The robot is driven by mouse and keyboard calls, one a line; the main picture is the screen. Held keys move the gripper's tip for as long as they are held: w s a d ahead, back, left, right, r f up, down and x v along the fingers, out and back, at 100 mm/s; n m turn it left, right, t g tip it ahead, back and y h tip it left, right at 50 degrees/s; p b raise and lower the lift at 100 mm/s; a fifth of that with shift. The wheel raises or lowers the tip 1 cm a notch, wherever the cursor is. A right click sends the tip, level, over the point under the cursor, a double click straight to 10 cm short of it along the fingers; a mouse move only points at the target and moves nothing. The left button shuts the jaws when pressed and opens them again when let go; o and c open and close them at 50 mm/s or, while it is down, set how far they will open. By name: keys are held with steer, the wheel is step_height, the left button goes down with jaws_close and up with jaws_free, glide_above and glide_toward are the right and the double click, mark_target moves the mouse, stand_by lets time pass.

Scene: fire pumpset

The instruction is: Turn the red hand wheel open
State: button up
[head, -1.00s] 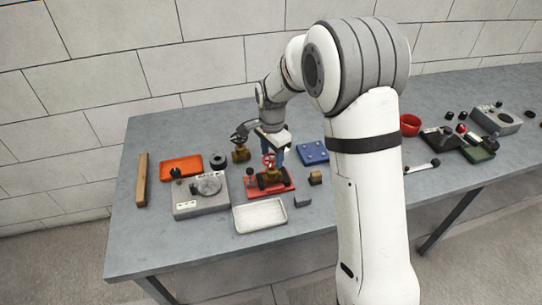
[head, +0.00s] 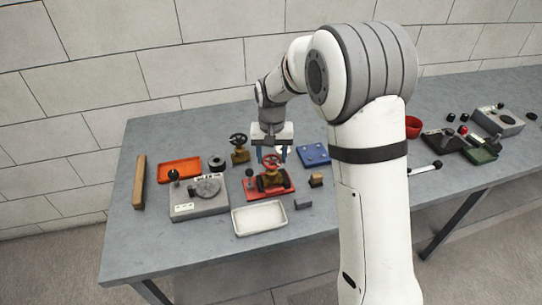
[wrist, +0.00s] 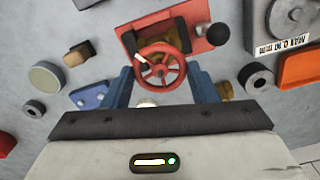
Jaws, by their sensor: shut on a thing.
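The red hand wheel (head: 272,160) sits on top of a brass valve body (head: 267,182), which is on a red base plate (head: 256,194) on the bench. In the wrist view the wheel (wrist: 161,66) shows its spokes, its hub and a white mark at its left side. My gripper (head: 271,158) reaches down over the wheel from behind. Its blue fingers (wrist: 162,82) stand on the left and right of the rim, shut on the wheel. The exact contact at the rim is hard to see. The base plate also carries a dark-knobbed lever (head: 250,174).
A second brass valve with a black wheel (head: 238,141) stands close behind left. A grey dial box (head: 185,210) is left, a white tray (head: 238,222) in front, a blue plate (head: 314,154) right. Small blocks (head: 316,180) lie near the base plate's right.

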steer(key=n, duration=0.7)
steer(key=shift+b, duration=0.35)
steer(key=n, duration=0.7)
steer(key=shift+n, duration=0.3)
steer(key=n, duration=0.3)
steer(key=shift+n+b, duration=0.3)
steer(key=shift+b, duration=0.05)
steer(key=n, duration=0.3)
steer(key=shift+n, duration=0.3)
steer(key=n, duration=0.3)
steer(key=shift+n, duration=2.2)
